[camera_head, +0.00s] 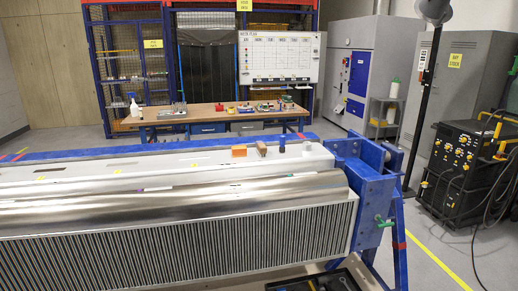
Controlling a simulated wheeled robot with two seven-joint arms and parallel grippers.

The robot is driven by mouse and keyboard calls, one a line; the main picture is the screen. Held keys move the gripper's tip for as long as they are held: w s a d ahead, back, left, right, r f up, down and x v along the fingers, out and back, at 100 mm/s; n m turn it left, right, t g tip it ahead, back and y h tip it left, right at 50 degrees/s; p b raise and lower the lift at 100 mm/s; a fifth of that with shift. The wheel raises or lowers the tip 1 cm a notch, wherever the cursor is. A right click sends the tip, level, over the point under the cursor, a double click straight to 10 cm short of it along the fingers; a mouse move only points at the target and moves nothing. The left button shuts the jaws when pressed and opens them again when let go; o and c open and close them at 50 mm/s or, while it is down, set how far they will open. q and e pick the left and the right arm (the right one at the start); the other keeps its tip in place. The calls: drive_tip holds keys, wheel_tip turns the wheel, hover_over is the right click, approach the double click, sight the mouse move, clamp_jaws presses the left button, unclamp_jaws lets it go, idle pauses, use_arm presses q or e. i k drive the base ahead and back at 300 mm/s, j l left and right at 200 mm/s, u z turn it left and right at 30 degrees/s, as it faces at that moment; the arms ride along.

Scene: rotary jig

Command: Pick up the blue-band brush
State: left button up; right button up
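No brush with a blue band can be made out for sure at this size. Small items stand on the white top of the blue-framed jig (120,165): an orange block (239,152), a small tan and dark item (262,149), a dark blue upright item (282,146) and a whitish round item (306,148). The tan item could be a brush, but I cannot see a band on it. A dark tray (285,285) with small tools in it is cut off by the bottom edge. Neither of my grippers is in view.
A curved metal sheet (180,200) lies along the jig above a finned front. A blue end bracket (365,190) with a green handle stands at its right. Behind are a workbench (210,116), a whiteboard and cabinets. A black machine (470,165) with cables stands right.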

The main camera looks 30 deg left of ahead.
sight(261, 148)
drive_tip(key=u, duration=0.95)
